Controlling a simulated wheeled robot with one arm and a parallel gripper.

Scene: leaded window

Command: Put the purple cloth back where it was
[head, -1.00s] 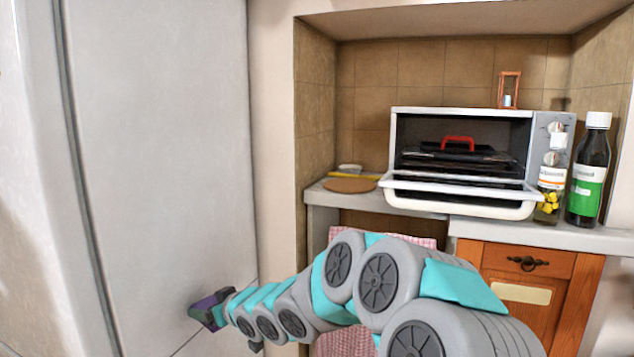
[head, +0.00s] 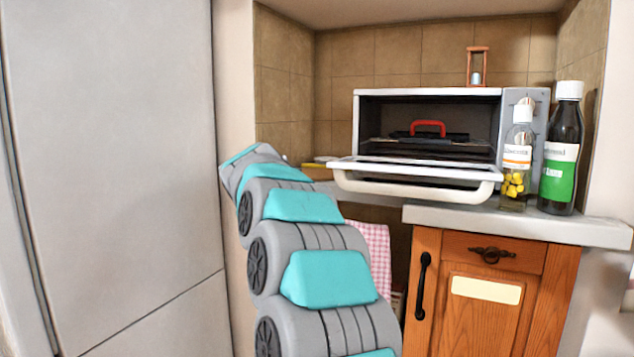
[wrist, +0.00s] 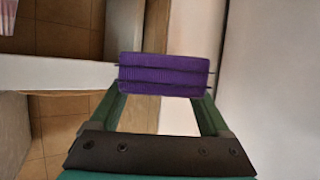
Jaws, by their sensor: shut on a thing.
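The purple cloth (wrist: 164,72) shows in the wrist view as a folded, ribbed bundle across the fingertips. My gripper (wrist: 164,88) is shut on it, with a green finger at each side. In the wrist view the cloth hangs in front of a pale horizontal edge on the left and a pale upright surface on the right. In the head view my arm rises in front of the left end of the counter. It hides the gripper and the cloth there.
A toaster oven (head: 428,93) stands on the counter (head: 515,222), its door (head: 415,184) down. An hourglass (head: 477,66) is on top. A clear bottle (head: 517,158) and a dark bottle (head: 562,150) stand to its right. A tall grey cabinet (head: 115,150) fills the left. A checkered towel (head: 372,250) hangs below the counter.

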